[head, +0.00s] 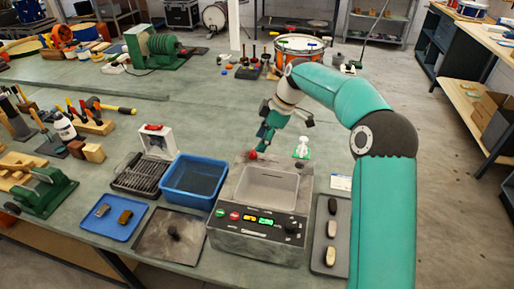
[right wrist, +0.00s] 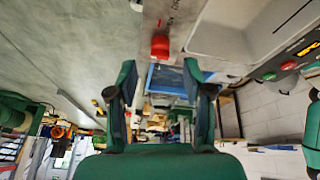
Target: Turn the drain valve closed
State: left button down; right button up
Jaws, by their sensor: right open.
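The drain valve has a red handle (head: 252,154) at the back left corner of the grey tank unit (head: 248,240). In the right wrist view the red handle (right wrist: 160,46) lies ahead of the fingertips, roughly centred between them. My right gripper (head: 262,145) is just above and beside the handle in the head view, partly hidden by its own wrist. In the right wrist view its two fingers (right wrist: 158,85) are apart with nothing held between them. I cannot tell the exact turn of the handle. My left gripper is not in view.
A blue bin (head: 194,180) stands left of the tank. A small white figure on a green base (head: 302,148) stands behind its right side. The bench behind is fairly clear.

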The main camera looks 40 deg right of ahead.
jog(key=v, duration=0.6)
jog(key=shift+r, duration=0.3)
jog(key=shift+s, duration=0.15)
